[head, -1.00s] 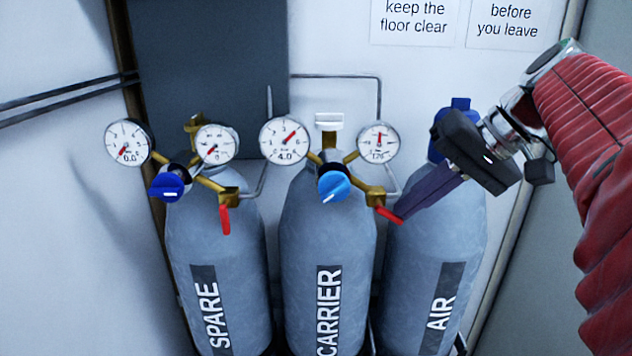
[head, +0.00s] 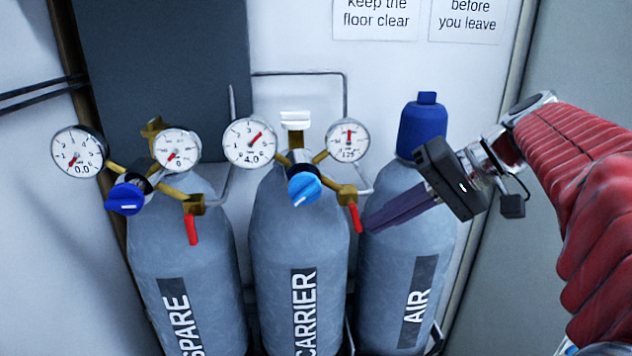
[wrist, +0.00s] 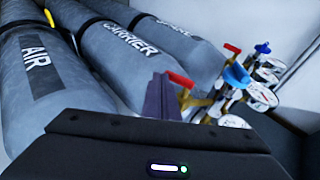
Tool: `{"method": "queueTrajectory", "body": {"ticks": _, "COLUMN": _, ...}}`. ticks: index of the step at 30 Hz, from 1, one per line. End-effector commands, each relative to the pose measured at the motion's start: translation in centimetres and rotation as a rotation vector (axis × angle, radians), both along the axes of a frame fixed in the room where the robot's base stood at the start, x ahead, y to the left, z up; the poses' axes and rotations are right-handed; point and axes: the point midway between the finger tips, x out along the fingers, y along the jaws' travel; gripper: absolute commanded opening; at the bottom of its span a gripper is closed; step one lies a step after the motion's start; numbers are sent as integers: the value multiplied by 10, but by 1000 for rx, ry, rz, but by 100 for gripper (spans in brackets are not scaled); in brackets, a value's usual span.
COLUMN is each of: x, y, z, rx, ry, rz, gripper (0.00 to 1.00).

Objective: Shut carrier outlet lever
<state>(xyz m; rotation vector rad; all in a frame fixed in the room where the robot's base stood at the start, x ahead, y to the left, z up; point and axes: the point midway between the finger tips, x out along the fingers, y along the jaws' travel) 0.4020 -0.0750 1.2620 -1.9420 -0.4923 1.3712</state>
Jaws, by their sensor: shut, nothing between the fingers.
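The carrier outlet lever (head: 356,217) is a short red handle on the brass outlet at the right of the carrier regulator. It hangs nearly straight down in the head view. It also shows in the wrist view (wrist: 179,79). The carrier cylinder (head: 299,235) is grey, with a blue knob (head: 304,187) on its regulator. My gripper (head: 370,225) is shut and empty. Its dark purple fingers point left in front of the air cylinder, with the tips just right of the lever. A small gap seems to separate them. In the wrist view the fingers (wrist: 161,100) stand beside the lever.
The spare cylinder (head: 180,250) stands at left with its own red lever (head: 192,230) and dark blue knob (head: 126,199). The air cylinder (head: 405,240) with a blue cap stands at right. Gauges (head: 250,142) and thin pipes crowd the regulators.

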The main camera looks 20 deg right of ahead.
Motion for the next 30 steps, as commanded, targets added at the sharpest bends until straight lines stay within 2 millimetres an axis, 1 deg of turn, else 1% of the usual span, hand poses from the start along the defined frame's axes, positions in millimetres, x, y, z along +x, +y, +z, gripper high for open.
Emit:
{"method": "queueTrajectory", "body": {"ticks": 8, "x": 0, "y": 0, "z": 1, "rx": 0, "ry": 0, "rz": 1, "gripper": 0}}
{"method": "queueTrajectory", "body": {"ticks": 22, "x": 0, "y": 1, "z": 16, "rx": -1, "ry": 0, "rz": 3, "gripper": 0}}
{"method": "queueTrajectory", "body": {"ticks": 30, "x": 0, "y": 1, "z": 17, "rx": 0, "ry": 1, "rz": 3, "gripper": 0}}
